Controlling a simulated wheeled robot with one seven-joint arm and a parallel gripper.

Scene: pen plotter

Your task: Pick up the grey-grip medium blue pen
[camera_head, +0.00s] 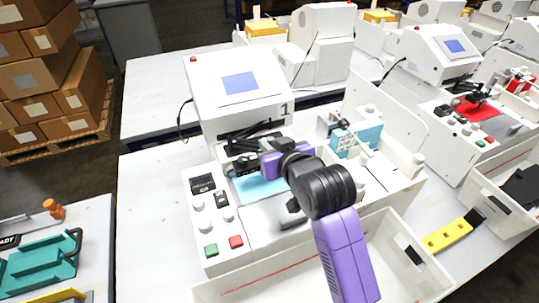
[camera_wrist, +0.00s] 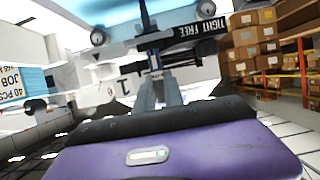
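My gripper (camera_head: 241,168) reaches in over the pale blue sheet (camera_head: 258,187) of the plotter (camera_head: 240,95) marked 1, beside its black carriage arm. In the wrist view my gripper (camera_wrist: 156,74) has its two grey fingers close together, pointing at a small blue-and-grey upright piece (camera_wrist: 155,60) under the holder (camera_wrist: 195,27) labelled TIGHT and FREE. This piece may be the grey-grip medium blue pen. It is too small and partly covered to be sure, or to tell whether the fingers grip it. In the head view my wrist and the carriage hide that spot.
Green and red buttons (camera_head: 223,245) sit on the plotter's front left. A blue rack (camera_head: 357,141) stands to the right of my gripper, before a white side panel (camera_head: 385,112). A white bin (camera_head: 390,240) lies in front. A teal tray (camera_head: 40,268) is at lower left.

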